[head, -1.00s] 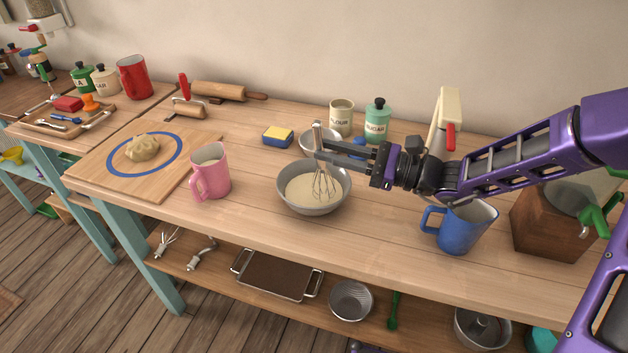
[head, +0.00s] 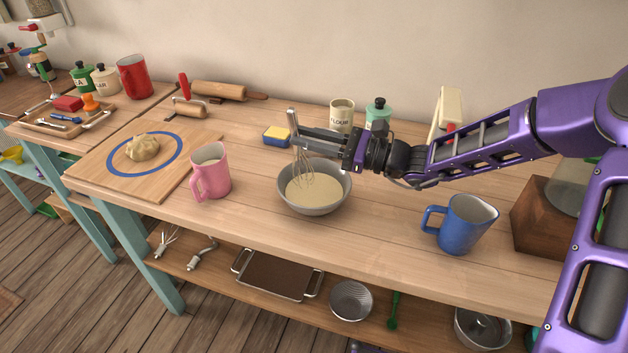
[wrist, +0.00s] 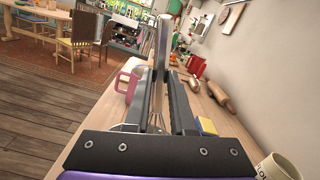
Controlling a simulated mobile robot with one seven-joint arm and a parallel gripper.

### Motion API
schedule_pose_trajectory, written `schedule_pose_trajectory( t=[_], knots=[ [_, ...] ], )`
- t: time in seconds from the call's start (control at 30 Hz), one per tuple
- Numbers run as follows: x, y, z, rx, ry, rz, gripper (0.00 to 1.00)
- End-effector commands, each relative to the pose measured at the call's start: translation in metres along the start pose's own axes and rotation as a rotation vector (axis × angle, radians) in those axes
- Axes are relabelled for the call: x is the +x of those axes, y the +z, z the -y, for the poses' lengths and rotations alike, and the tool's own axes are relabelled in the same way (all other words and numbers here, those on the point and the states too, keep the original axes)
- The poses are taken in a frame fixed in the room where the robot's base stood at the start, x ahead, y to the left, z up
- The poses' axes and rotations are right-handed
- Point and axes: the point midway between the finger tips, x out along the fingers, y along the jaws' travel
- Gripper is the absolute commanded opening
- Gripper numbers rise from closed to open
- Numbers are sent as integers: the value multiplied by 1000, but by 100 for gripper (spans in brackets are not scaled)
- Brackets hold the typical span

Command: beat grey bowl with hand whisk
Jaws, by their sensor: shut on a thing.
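The grey bowl (head: 313,208) stands on the wooden worktop and holds pale cream batter (head: 318,190). My gripper (head: 298,141) is shut on the upright handle of the hand whisk (head: 304,166), above the bowl's back left rim. The whisk's wire loops hang down into the left side of the bowl; their lower ends are at or in the batter, and I cannot tell how deep. In the wrist view the whisk handle (wrist: 161,45) stands between the two fingers.
A pink jug (head: 211,172) stands left of the bowl and a blue jug (head: 461,224) to its right. A sponge (head: 276,137), a flour canister (head: 341,116) and a green canister (head: 378,110) stand behind. A board with dough (head: 142,148) lies at the left.

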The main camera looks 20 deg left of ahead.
Motion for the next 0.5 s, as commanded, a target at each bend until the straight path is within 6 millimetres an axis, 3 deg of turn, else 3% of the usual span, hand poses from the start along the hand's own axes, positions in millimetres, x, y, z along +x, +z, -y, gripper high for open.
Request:
schedule_pose_trajectory(
  t=[0.13, 0.3, 0.5],
  knots=[
    [0, 6, -20, 1, 1, -1, 0],
    [-2, 8, -30, -1, -1, 0, 0],
    [-24, 12, -40, 0, -3, -2, 0]
  ],
)
